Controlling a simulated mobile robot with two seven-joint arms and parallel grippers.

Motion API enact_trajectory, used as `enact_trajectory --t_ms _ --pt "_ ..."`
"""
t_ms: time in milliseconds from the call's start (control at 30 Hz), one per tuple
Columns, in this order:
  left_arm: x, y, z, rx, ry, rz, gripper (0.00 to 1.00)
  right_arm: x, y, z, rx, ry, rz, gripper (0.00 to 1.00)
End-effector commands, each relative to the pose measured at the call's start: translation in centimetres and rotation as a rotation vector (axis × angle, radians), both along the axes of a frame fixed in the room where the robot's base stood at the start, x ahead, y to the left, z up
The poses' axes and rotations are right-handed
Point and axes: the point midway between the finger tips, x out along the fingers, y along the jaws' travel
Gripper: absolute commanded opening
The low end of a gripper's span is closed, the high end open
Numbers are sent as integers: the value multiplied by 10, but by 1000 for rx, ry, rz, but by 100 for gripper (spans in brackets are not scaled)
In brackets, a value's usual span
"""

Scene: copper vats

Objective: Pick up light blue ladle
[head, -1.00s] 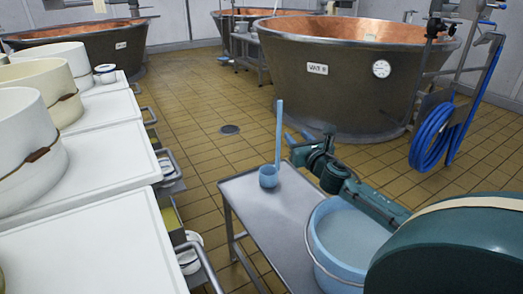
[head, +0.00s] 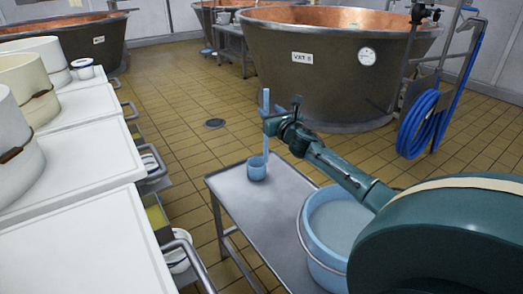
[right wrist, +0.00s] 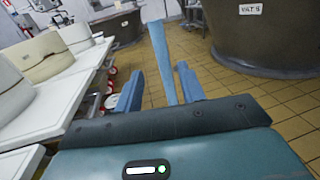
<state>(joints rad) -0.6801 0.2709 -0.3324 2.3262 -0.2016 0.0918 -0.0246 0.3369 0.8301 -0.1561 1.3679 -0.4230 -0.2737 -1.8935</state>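The light blue ladle (head: 257,169) stands upright in the head view, its cup on a small metal table and its long handle pointing up. My right gripper (head: 268,120) is at the upper part of the handle. In the right wrist view the ladle's handle (right wrist: 163,55) passes between the two blue fingers of my right gripper (right wrist: 160,88). The fingers are apart, with a gap beside the handle on the left. The handle is closer to the right finger; whether it touches is unclear. My left gripper is not in view.
A light blue bucket (head: 308,243) of pale liquid stands on the metal table (head: 233,191), below my right arm. White counters (head: 75,235) with cheese moulds line the left. A copper vat (head: 325,75) and coiled blue hose (head: 420,125) are behind. Tiled floor lies between.

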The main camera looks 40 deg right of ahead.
Motion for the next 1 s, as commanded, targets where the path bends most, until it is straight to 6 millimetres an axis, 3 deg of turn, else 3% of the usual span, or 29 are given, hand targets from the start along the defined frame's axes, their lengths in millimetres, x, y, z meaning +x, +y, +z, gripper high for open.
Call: enact_trajectory --t_ms 233,400,767,1000 --pt "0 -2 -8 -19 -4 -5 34 23 -13 -1 1 -3 -3 39" --pt "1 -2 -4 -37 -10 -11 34 40 -19 -1 3 -2 -2 39" --pt "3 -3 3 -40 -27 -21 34 47 -21 0 0 0 0 39" --pt "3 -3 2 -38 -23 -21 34 47 -21 0 0 0 -1 22"
